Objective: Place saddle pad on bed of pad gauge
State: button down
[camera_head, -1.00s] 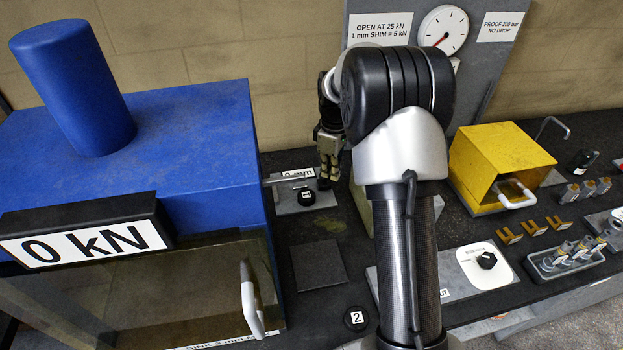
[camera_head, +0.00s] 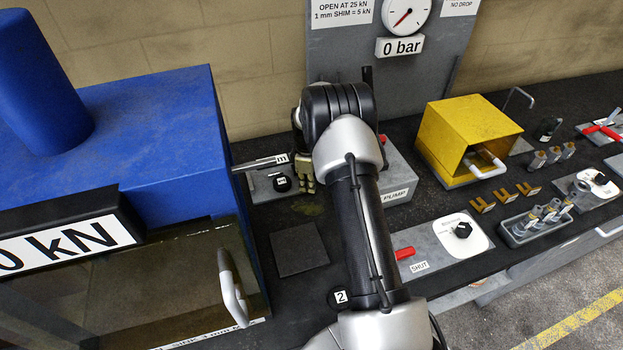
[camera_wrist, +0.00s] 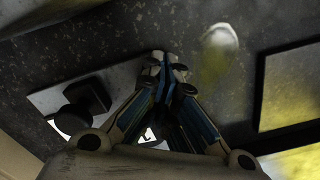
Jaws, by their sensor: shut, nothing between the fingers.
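A small grey plate (camera_head: 264,190) by the blue press carries a metal bar and a partly hidden "mm" label; it looks like the pad gauge. A round black piece with a small white tag (camera_head: 281,184) sits on it and may be the saddle pad. My gripper (camera_head: 308,187) is shut and empty, pointing down just right of the plate. Another black disc, marked 2 (camera_head: 339,299), lies on the bench beside my arm.
The blue press (camera_head: 150,120) with its handled door stands at left. A grey pump box (camera_head: 398,170) is just right of my gripper, partly behind my arm. A yellow box (camera_head: 470,125) and several small fittings are further right. A dark square plate (camera_head: 298,249) lies bare in front.

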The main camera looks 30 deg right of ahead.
aim_at(276, 181)
jog(key=shift+w+a, duration=0.9)
jog(key=shift+a, duration=0.2)
jog(key=w+a+b, duration=0.1)
jog(key=w+a, duration=0.4)
jog(key=shift+a+b, duration=0.25)
jog(key=shift+b, duration=0.15)
